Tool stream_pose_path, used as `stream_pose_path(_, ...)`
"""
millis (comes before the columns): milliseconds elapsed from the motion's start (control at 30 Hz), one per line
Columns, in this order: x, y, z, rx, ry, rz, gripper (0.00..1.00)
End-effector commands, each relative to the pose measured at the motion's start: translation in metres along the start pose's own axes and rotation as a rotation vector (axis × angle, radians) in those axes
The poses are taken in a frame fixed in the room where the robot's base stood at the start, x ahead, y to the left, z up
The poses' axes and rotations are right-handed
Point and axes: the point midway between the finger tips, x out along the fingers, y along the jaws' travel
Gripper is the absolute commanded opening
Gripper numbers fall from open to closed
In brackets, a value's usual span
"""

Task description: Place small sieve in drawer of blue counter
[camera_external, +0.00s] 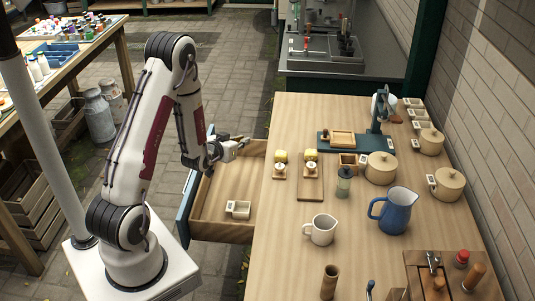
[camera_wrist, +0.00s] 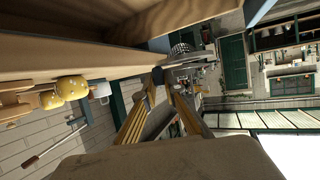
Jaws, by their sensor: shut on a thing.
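My gripper (camera_external: 236,147) is over the open wooden drawer (camera_external: 218,184), which is pulled out from the left side of the counter (camera_external: 283,243). The drawer has a blue front (camera_external: 187,207). In the wrist view, my gripper (camera_wrist: 165,82) is shut on a small grey sieve; its round mesh end (camera_wrist: 181,48) shows just beyond the fingertips. The fingers hide part of its handle. In the external view the sieve is too small to make out clearly. A small pale divided box (camera_external: 238,209) lies on the drawer floor.
On the counter, boards with yellow items (camera_external: 310,156), a cream jug (camera_external: 320,230) and a blue pitcher (camera_external: 394,210) stand right of the drawer. Lidded pots (camera_external: 380,168) stand farther right. Much of the drawer floor is bare.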

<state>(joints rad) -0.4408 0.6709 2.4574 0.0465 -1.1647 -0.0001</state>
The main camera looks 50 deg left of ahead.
Motion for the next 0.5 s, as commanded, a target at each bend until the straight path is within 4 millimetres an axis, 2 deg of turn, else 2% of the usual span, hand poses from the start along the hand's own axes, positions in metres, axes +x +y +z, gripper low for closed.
stream_pose_path(200, 0.011, 0.0, 0.029, 0.0, -0.004, 0.0, 0.0)
stream_pose_path(500, 0.022, 0.0, 0.053, 0.0, -0.001, 0.0, 0.0)
